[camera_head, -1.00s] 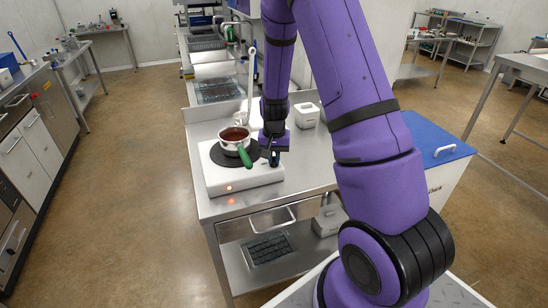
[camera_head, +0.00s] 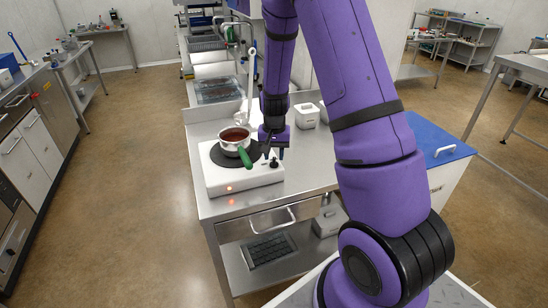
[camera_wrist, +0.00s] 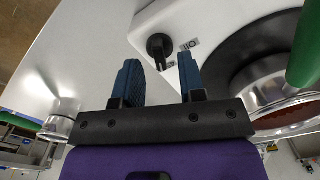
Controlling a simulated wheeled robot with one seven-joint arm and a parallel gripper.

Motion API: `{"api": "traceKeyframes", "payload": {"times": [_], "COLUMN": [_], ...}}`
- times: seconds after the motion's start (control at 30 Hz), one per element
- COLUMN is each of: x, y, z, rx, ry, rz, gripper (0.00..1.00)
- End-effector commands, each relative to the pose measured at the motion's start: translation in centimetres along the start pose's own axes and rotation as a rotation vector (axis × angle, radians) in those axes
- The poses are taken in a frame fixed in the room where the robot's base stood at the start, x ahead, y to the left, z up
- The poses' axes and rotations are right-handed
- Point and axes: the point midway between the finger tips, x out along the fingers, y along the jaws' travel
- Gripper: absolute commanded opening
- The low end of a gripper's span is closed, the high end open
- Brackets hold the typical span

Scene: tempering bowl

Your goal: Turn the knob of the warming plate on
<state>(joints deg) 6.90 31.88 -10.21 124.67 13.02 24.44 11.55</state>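The white warming plate (camera_head: 240,178) stands on the steel table, with a round dark heating surface. Its black knob (camera_wrist: 159,46) shows clearly in the wrist view, beside an on/off marking; it is small in the head view (camera_head: 273,163). A red light (camera_head: 229,187) glows on the plate's front. My gripper (camera_wrist: 160,78) is open and empty, its two blue-padded fingers apart. The knob lies just beyond and between the fingertips, not touched as far as I see. In the head view my gripper (camera_head: 273,150) hangs just above the knob.
A metal pot (camera_head: 235,134) of dark red-brown liquid sits on the plate, its green handle (camera_head: 245,157) pointing towards the knob side. A white box (camera_head: 307,115) stands behind right. The steel table (camera_head: 215,207) is clear in front of the plate.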

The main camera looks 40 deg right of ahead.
Motion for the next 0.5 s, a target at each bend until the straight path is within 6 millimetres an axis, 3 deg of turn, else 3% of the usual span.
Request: {"api": "traceKeyframes", "payload": {"times": [0.3,0.5], "x": [-6.0,-8.4], "y": [-0.1,0.0], "z": [0.0,0.0], "rx": [-0.002,0.0], "ry": [0.004,0.002], "rz": [-0.003,-0.001], "gripper": [0.37,0.37]}}
